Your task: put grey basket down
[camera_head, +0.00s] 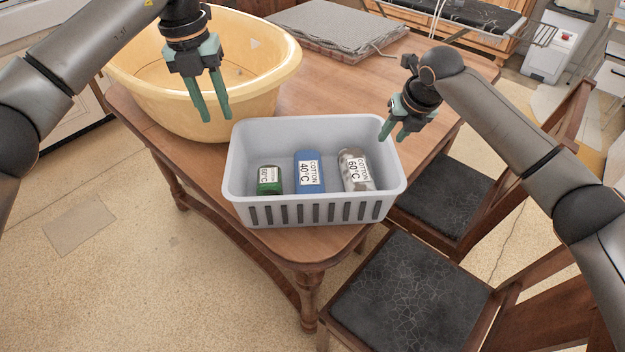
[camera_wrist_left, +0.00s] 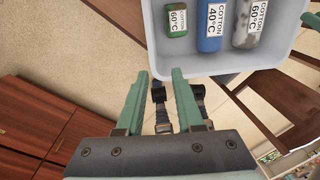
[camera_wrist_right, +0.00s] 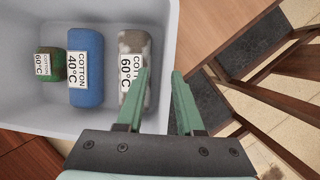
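The grey basket (camera_head: 312,212) stands upright on the near corner of the wooden table (camera_head: 190,160). It holds a green item (camera_head: 269,181), a blue item (camera_head: 309,172) and a mottled grey-white item (camera_head: 355,169), each with a white label. My left gripper (camera_head: 212,118) is open and empty beside the basket's left back corner; its fingers also show in the left wrist view (camera_wrist_left: 161,72). My right gripper (camera_head: 391,138) is open near the basket's right rim. In the right wrist view its fingertips (camera_wrist_right: 160,72) appear on either side of the right wall, without a visible grip.
A large yellow tub (camera_head: 140,85) stands on the table behind and left of the basket. Folded grey cloth (camera_head: 335,28) lies at the back. Dark-seated chairs (camera_head: 410,298) stand close to the table's right side. Bare tabletop (camera_head: 300,90) shows behind the basket.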

